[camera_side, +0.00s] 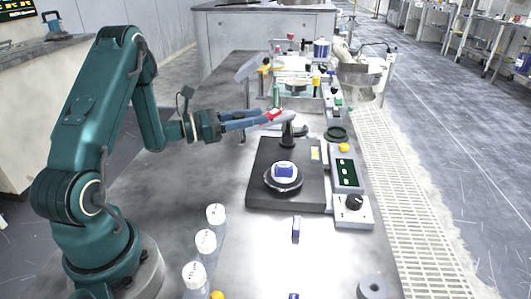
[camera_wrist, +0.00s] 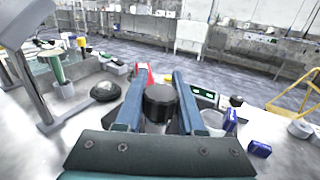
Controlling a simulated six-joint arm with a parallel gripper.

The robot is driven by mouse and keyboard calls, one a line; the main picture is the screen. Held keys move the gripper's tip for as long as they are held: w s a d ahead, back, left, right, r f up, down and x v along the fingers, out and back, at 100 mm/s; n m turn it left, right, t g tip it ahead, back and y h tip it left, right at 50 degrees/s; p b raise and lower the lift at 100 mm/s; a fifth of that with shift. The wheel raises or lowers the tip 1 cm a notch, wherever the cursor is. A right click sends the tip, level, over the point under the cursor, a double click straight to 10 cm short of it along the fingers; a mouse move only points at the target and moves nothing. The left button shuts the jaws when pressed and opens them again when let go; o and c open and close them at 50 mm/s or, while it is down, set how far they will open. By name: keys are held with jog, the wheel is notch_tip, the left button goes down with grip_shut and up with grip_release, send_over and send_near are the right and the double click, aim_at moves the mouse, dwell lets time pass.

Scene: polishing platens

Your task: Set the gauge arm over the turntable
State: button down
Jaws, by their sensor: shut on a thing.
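The gauge arm (camera_side: 286,118) is a slim grey piece with a red part, at the top of a dark post (camera_side: 288,138) at the back of a black base (camera_side: 258,160). My gripper (camera_side: 267,117) comes from the left, its blue fingers shut on the gauge arm. In the wrist view, my gripper (camera_wrist: 163,80) has a black round piece (camera_wrist: 160,103) between its fingers; its link to the gauge arm is hidden. The turntable (camera_side: 283,187) is a dark disc on the base, in front of the post, carrying a white and blue piece. The gauge arm is not over it.
A control box (camera_side: 346,172) with a green display and knob stands right of the base. Several white cups (camera_side: 206,241) stand front left. A blue block (camera_side: 296,229) lies in front of the base. Bottles and racks (camera_side: 293,83) crowd the back.

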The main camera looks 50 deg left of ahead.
jog(key=d+n+y, duration=0.2)
jog(key=y, duration=0.1)
jog(key=shift+w+d+t, duration=0.1)
jog(key=shift+d+t, duration=0.05)
jog(key=shift+t, duration=0.15)
jog(key=c, duration=0.5)
grip_release()
